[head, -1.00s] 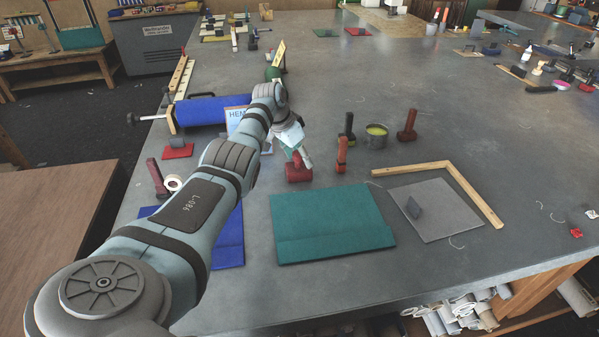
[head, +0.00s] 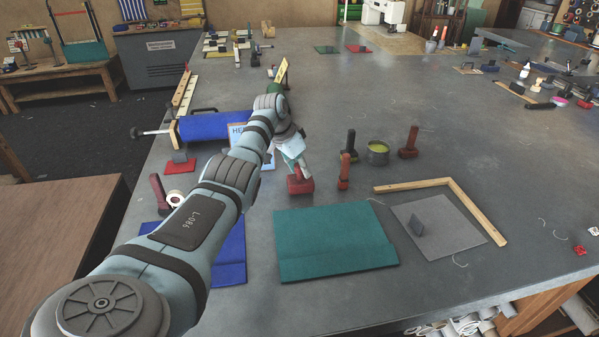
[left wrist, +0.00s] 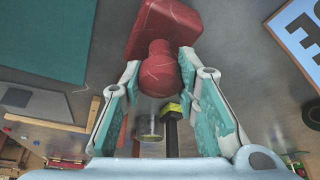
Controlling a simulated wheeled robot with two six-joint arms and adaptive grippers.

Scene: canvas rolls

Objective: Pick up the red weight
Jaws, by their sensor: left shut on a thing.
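The red weight (head: 300,184) is a blocky body with a rounded knob on top. In the head view it is at the grey table's middle left, just behind the teal cloth. In the left wrist view the red weight (left wrist: 163,38) shows its scuffed body at the top and its knob between the fingers. My left gripper (head: 297,164) reaches down over it and is shut on the knob. The left gripper's fingers (left wrist: 160,72) flank the knob in the left wrist view. Whether the weight's base touches the table is unclear. My right gripper is not in view.
A red-brown upright tool (head: 344,172) stands close right of the weight, with a tin (head: 378,156) behind it. The teal cloth (head: 335,245) lies in front. A blue roll (head: 215,127) lies behind left.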

